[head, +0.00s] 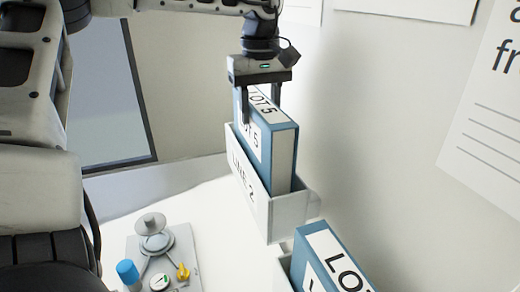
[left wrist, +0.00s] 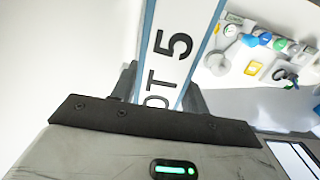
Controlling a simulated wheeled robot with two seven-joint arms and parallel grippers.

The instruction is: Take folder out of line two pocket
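A blue folder (head: 281,160) with white labels reading "LOT 5" stands upright in the white pocket marked "LINE 2" (head: 262,205), its upper part above the pocket rim. The folder's lower part is hidden inside the pocket. My right gripper is not in view.
A second blue folder (head: 325,256) stands in another pocket at the bottom, nearer me. A grey panel with a blue knob (head: 127,271), a gauge and a yellow handle lies at lower left. White wall with posters (head: 490,120) is on the right.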

